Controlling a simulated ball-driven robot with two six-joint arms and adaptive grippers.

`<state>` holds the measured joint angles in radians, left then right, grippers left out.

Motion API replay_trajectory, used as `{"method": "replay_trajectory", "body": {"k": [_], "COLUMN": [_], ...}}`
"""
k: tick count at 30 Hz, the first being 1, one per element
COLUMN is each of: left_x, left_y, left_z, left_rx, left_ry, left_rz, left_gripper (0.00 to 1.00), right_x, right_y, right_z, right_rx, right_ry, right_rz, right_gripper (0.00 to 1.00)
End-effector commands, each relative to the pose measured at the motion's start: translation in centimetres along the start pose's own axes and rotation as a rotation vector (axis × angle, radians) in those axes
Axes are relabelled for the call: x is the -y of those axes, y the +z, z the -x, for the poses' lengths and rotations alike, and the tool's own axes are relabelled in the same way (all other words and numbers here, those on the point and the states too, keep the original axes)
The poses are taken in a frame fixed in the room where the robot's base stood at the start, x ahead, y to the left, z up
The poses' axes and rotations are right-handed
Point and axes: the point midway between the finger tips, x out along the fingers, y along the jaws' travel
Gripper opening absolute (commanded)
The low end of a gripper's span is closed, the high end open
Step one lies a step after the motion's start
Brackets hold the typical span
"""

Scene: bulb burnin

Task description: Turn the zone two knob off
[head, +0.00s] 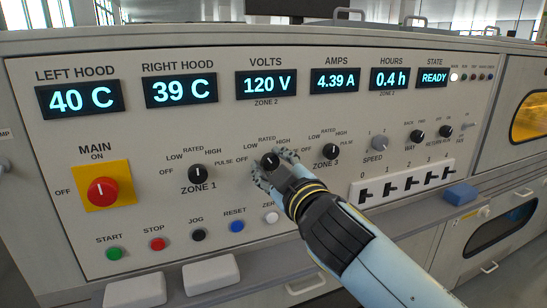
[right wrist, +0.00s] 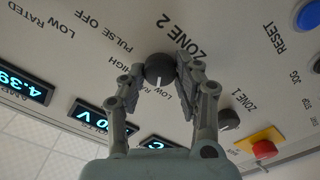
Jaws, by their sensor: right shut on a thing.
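The zone 2 knob (head: 270,160) is a dark round knob on the grey panel, partly hidden by my right gripper (head: 272,174) in the head view. In the right wrist view the fingers of my right gripper (right wrist: 158,84) are on both sides of the knob (right wrist: 159,67), closed on it. The knob's white mark points toward the printed LOW and RATED labels, which the fingers partly cover. The volts display (head: 266,84) reads 120 V, marked ZONE 2. My left gripper is in neither view.
The zone 1 knob (head: 201,174) is left of the gripper and the zone 3 knob (head: 331,151) is right. A row of push buttons, including the blue RESET (head: 237,226), lies below. The red MAIN switch (head: 103,191) is at far left.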

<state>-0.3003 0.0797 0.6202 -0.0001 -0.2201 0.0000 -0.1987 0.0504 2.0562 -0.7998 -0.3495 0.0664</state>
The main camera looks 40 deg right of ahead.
Motion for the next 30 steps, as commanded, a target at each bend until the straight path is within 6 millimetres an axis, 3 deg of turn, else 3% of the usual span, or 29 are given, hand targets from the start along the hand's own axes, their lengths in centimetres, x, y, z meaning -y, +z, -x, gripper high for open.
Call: {"method": "replay_trajectory", "body": {"k": [18, 30], "left_x": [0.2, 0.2], "left_y": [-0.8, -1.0], "left_z": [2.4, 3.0], "left_rx": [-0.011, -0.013], "left_ry": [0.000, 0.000], "left_rz": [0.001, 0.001], "left_gripper": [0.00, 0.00], "right_x": [0.2, 0.3], "right_y": [0.0, 0.1], "right_z": [0.0, 0.0], "right_rx": [0.000, 0.000], "right_ry": [-0.001, -0.002], "right_rz": [0.564, 0.784], "right_gripper": [0.00, 0.00]}}
